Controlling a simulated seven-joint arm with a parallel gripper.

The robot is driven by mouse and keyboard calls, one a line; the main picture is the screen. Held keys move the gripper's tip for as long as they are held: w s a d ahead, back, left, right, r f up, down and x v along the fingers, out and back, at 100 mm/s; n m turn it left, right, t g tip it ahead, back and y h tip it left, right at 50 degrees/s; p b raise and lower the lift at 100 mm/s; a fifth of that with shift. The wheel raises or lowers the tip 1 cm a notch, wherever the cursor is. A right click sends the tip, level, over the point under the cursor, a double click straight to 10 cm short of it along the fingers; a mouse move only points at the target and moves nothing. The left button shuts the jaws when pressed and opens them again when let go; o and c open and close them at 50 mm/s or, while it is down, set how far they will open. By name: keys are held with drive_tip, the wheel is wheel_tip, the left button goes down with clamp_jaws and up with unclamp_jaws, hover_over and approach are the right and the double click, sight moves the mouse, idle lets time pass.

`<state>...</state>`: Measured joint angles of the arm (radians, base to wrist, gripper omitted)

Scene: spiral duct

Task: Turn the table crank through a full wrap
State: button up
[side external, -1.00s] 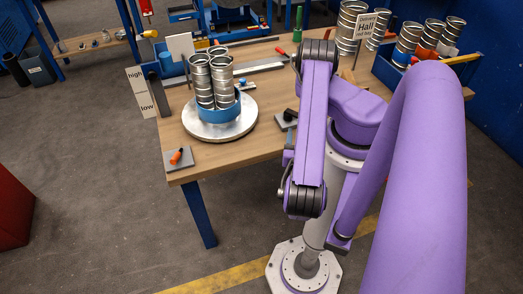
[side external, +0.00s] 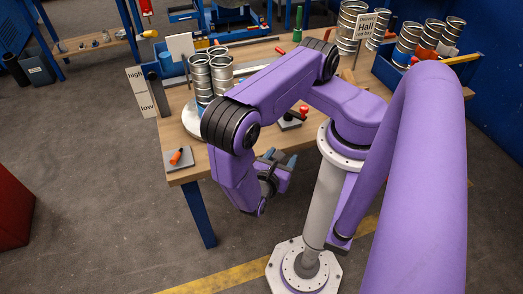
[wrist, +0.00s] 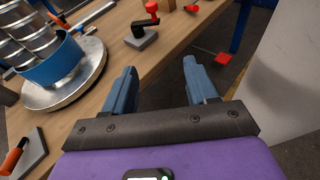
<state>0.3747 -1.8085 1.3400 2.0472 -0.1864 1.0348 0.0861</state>
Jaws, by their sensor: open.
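A small black crank with a red knob (side external: 303,110) stands on a grey plate on the table. In the wrist view the crank (wrist: 146,27) is beyond my fingers, near the table edge. A round silver turntable (side external: 193,123) is left of it and partly hidden by my arm. It carries a blue cup holding silver spiral duct pieces (side external: 221,73); the blue cup (wrist: 52,63) shows in the wrist view. My gripper (side external: 283,157) is open and empty by the table's front edge, apart from the crank. Its two blue fingers (wrist: 160,80) are spread with nothing between them.
An orange-handled lever (side external: 178,157) on a grey plate is at the table's front left corner. A high/low sign (side external: 140,93) stands at the left edge. Blue bins with ducts (side external: 408,58) are at the back right. Bare wood lies between turntable and crank.

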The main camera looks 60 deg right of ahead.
drive_tip(key=w+a+r+m+g+y, duration=0.1)
drive_tip(key=w+a+r+m+g, duration=0.1)
drive_tip(key=w+r, duration=0.1)
drive_tip(key=shift+w+a+r+m+y, duration=0.15)
drive_tip(key=shift+w+m+y, duration=0.2)
drive_tip(key=shift+w, duration=0.55)
drive_tip(key=shift+w, duration=0.1)
drive_tip(key=c, duration=0.7)
drive_tip(key=w+d+g, duration=0.1)
drive_tip(key=d, duration=0.1)
drive_tip(key=w+d+f+m, duration=0.1)
drive_tip(key=d, duration=0.1)
drive_tip(key=w+d+g, duration=0.1)
drive_tip(key=w+d, duration=0.1)
drive_tip(key=shift+f+m+g, duration=0.25)
drive_tip(key=shift+f+g, duration=0.05)
drive_tip(key=shift+f, duration=0.1)
clamp_jaws()
drive_tip(key=m+g, duration=0.1)
drive_tip(key=g, duration=0.1)
approach(301, 112)
drive_tip(key=x, duration=0.6)
drive_tip(key=shift+d+f, duration=0.1)
drive_tip(key=shift+d, duration=0.15)
